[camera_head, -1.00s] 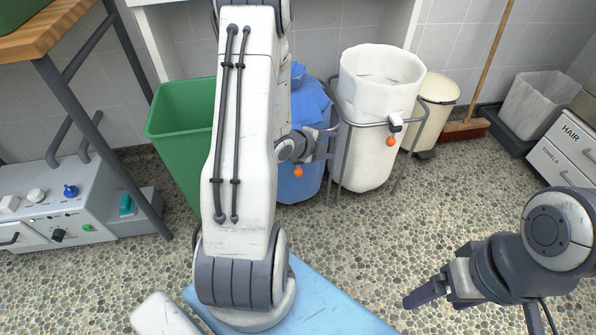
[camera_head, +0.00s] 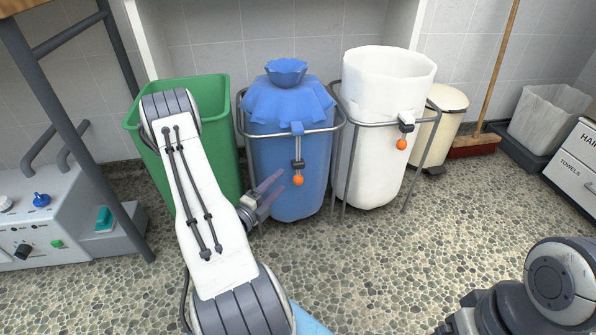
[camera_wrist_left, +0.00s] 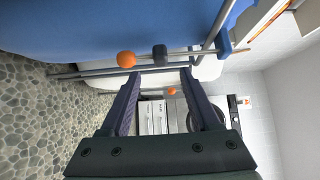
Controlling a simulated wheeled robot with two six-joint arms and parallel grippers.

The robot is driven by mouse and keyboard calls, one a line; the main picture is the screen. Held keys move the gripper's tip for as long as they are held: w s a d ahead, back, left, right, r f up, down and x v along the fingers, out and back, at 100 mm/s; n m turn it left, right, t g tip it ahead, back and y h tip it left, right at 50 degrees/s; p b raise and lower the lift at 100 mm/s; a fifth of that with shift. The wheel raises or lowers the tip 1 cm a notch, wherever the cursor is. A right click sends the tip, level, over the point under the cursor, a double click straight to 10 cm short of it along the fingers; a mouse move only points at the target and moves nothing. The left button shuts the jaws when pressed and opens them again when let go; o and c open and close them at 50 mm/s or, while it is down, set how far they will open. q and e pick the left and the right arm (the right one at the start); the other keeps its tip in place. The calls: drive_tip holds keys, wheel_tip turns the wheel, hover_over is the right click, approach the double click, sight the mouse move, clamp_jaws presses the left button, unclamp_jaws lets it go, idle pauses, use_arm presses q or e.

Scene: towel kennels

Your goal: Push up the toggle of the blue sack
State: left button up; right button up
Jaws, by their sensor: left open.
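The blue sack (camera_head: 290,195) hangs in a metal ring stand, its top gathered into a ruffled neck. On its front hangs a strap with a dark toggle (camera_head: 298,164) and an orange ball (camera_head: 298,180) below it. In the left wrist view the dark toggle (camera_wrist_left: 160,52) and orange ball (camera_wrist_left: 126,59) show sideways, just beyond the fingertips. My left gripper (camera_head: 277,186) is open and empty, slightly left of and below the orange ball, apart from it. My right gripper is mostly cut off at the bottom right; its fingers cannot be made out.
A white sack (camera_head: 375,150) with its own orange ball (camera_head: 402,144) stands to the right, its top open. A green bin (camera_head: 226,125) stands left, partly behind my arm. A cream pedal bin (camera_head: 440,125) and a broom (camera_head: 490,80) are further right. Pebbled floor in front is clear.

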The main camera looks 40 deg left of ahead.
sight(294, 169)
use_arm(q)
drive_tip(key=w+b, duration=0.1)
drive_tip(key=w, duration=0.2)
drive_tip(key=w+b, duration=0.1)
drive_tip(key=w, duration=0.2)
drive_tip(key=w+b, duration=0.1)
drive_tip(key=w, duration=0.2)
drive_tip(key=shift+a+f, duration=0.1)
drive_tip(key=shift+a, duration=0.25)
drive_tip(key=shift+w+b, duration=0.45)
drive_tip(key=shift+w, duration=0.25)
drive_tip(key=shift+c, duration=0.3)
clamp_jaws()
drive_tip(key=shift+a, duration=0.1)
